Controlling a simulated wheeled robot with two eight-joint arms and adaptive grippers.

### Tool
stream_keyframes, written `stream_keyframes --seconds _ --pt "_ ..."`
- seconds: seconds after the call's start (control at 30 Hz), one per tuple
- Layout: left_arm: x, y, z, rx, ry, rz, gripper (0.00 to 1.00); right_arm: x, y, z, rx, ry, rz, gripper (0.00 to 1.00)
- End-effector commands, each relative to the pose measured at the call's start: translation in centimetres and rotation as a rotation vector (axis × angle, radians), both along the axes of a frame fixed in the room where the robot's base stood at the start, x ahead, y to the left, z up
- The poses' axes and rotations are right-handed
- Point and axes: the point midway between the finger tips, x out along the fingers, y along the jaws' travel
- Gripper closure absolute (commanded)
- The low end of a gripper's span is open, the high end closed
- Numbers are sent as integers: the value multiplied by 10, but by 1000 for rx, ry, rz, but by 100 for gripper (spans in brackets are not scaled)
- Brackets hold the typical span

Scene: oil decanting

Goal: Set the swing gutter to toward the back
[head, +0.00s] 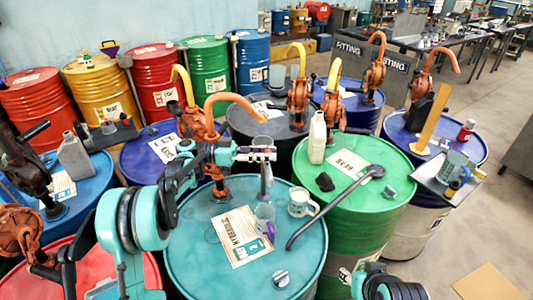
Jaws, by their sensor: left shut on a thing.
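My left gripper (256,154) reaches in over the teal drum (215,270), in front of the orange hand pump (216,130) with the curved spout. It is shut on a small part that it mostly hides, seemingly the swing gutter. A narrow grey upright piece (265,182) shows just below the fingers. The gutter's direction cannot be made out. My right gripper is at the bottom edge, cut off by the frame, and its fingertips do not show.
A dark bent pipe (325,215) spans to the green drum (385,205), which holds a cream bottle (317,140). Other pumps and drums crowd behind.

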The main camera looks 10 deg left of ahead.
Motion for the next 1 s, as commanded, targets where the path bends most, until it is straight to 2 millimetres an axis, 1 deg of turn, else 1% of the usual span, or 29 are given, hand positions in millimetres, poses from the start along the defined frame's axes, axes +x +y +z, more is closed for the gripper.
stream_keyframes --seconds 0.37,0.4,0.43,0.47,0.77,0.87,1.0 --pt "0 0 0 0 0 -1 100 0 0 0 0 0 0 60" --pt "0 0 0 0 0 -1 64 0 0 0 0 0 0 60" --pt "0 0 0 0 0 -1 56 0 0 0 0 0 0 60" --pt "0 0 0 0 0 -1 53 0 0 0 0 0 0 60" --pt "0 1 0 0 0 -1 53 0 0 0 0 0 0 60" --pt "0 9 0 0 0 1 53 0 0 0 0 0 0 60" --pt "-2 33 0 0 0 3 53 0 0 0 0 0 0 60"
